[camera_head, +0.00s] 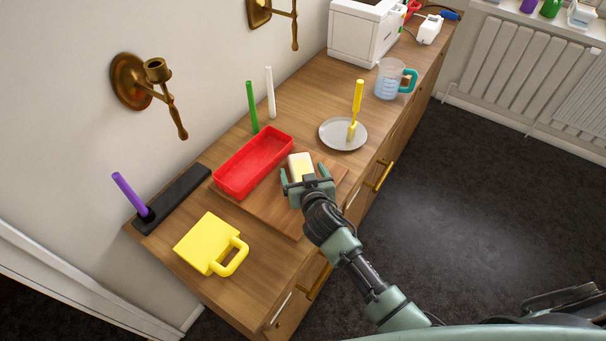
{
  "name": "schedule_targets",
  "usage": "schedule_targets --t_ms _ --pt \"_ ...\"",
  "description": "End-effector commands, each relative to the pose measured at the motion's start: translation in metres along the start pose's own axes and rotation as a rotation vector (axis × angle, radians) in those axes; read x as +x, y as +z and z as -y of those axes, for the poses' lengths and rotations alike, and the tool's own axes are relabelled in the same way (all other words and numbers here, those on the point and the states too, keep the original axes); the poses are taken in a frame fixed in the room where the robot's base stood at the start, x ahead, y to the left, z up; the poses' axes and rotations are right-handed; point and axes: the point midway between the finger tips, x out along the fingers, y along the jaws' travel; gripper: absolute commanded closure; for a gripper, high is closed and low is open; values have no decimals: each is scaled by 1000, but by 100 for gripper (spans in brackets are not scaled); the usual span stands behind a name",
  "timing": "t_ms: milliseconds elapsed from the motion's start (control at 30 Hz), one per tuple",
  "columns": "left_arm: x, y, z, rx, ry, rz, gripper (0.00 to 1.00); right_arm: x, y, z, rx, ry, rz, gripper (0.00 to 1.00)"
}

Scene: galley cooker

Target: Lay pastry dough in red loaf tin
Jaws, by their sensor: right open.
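The red loaf tin (246,172) stands on the counter at the wall-side edge of a wooden board, and its visible inside looks empty. The pastry dough (300,164), a pale cream and yellow block, lies on the board to the right of the tin. My right gripper (305,179) is open at the near side of the dough, its fingers spread to either side. Whether the fingers touch the dough is unclear, and the gripper hides its near end. My left gripper is not in view.
The wooden board (262,212) lies under the dough. A black holder (178,200) with a purple stick is by the wall. A grey plate (331,134) with a yellow utensil and a measuring jug (389,80) stand farther back.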

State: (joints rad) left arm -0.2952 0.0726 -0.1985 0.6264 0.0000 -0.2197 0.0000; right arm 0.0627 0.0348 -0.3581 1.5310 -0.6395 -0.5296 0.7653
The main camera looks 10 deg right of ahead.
Motion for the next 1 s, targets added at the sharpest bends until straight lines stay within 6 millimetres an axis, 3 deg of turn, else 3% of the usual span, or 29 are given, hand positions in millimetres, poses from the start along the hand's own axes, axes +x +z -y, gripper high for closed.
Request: schedule_targets --t_ms 33,333,733,1000 --pt "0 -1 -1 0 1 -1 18 0 0 0 0 0 0 15" --pt "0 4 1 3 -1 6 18 0 0 0 0 1 1 98" --pt "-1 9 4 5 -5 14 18 -3 -9 0 0 1 -4 100" --pt "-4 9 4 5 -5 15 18 -20 -51 0 1 0 -9 100"
